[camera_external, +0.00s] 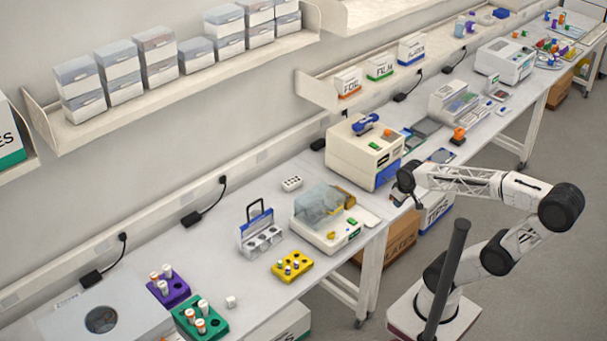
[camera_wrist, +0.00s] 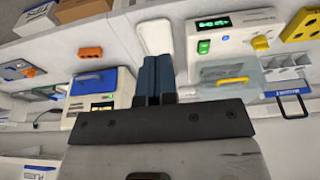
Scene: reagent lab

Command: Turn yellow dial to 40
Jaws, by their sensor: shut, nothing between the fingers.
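The yellow dial (camera_wrist: 260,42) is on the front of a white bench device (camera_wrist: 215,45), right of its lit green display (camera_wrist: 213,23). My gripper (camera_wrist: 155,60) is shut and empty, its two dark fingers together left of this device and apart from the dial. In the external view my gripper (camera_external: 400,196) is by the front edge of the bench, between the white device with a clear lid (camera_external: 330,235) and the cream box-shaped device (camera_external: 365,150). The dial is too small to make out surely there, and its setting is unreadable.
A yellow tube rack (camera_external: 292,267) and a grey rack with a raised handle (camera_external: 260,235) stand beside the lidded device. A cardboard box (camera_external: 385,250) is under the bench. The floor in front is mostly open.

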